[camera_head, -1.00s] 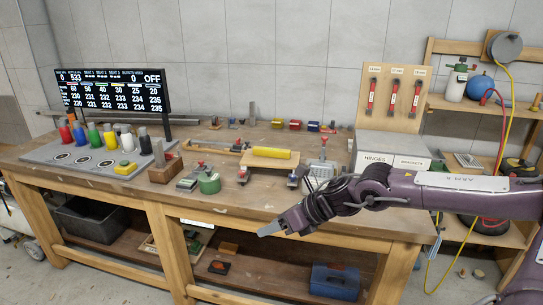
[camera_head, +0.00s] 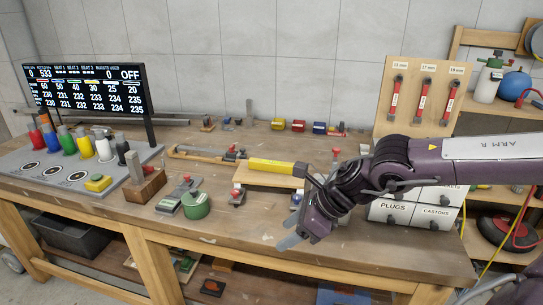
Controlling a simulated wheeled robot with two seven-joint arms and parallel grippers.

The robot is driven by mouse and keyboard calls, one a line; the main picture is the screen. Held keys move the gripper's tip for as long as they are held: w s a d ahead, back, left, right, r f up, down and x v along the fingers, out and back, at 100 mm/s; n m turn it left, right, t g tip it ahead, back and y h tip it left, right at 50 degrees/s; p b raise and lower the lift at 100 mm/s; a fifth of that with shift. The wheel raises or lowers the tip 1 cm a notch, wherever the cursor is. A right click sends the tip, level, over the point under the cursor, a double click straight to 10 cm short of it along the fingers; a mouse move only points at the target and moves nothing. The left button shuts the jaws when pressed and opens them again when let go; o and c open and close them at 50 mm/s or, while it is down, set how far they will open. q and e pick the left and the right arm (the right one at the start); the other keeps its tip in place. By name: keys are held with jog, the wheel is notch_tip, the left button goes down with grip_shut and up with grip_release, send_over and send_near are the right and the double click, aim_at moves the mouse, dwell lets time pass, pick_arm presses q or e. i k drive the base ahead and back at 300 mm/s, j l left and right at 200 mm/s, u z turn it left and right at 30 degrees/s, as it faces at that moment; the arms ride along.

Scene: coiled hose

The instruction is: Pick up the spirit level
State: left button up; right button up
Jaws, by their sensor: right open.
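The spirit level is a yellow bar (camera_head: 272,165) with a dark right end. It lies flat on a light wooden board (camera_head: 250,178) on the workbench (camera_head: 225,225). My right gripper (camera_head: 290,241) hangs over the bench's front part, nearer to me than the level and a little to its right. It is open, points down and left, and looks empty. It is apart from the level. My right forearm comes in from the right and hides part of the bench behind it. My left gripper is not in view.
A green tape roll (camera_head: 196,204) and a wooden block with tools (camera_head: 145,185) stand left of the board. A bar clamp (camera_head: 205,153) lies behind. A drawer cabinet (camera_head: 400,215) stands right, partly behind my arm. The bench's front strip is mostly clear.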

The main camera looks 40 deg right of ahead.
aim_at(253, 164)
jog(key=i+l, duration=1)
jog(key=l, duration=0.1)
